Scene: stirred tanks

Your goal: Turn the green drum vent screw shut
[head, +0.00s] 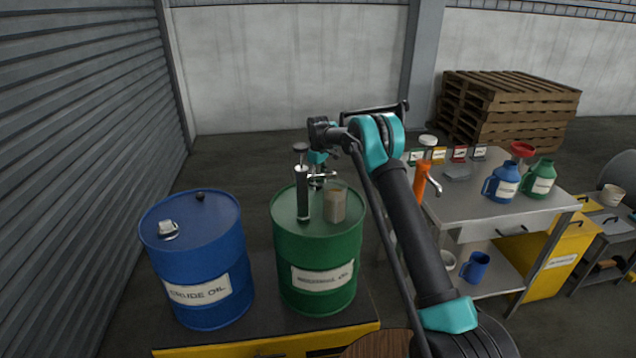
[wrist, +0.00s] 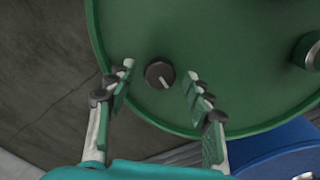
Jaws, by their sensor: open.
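The green drum (head: 318,262) stands upright beside the blue drum, with a label on its side. Its top also fills much of the wrist view (wrist: 225,55). The vent screw (wrist: 159,75), a small dark round knob with a pale pointer mark, sits near the drum's rim in the wrist view. My gripper (wrist: 160,71) is open, one finger on each side of the screw, with a visible gap on both sides. I cannot tell the height of the fingertips over the lid. In the head view my gripper (head: 318,160) is over the far part of the lid, and the screw is hidden there.
The blue drum (head: 200,260) is at the left. A workbench (head: 490,215) with jugs is at the right, pallets (head: 510,105) behind.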

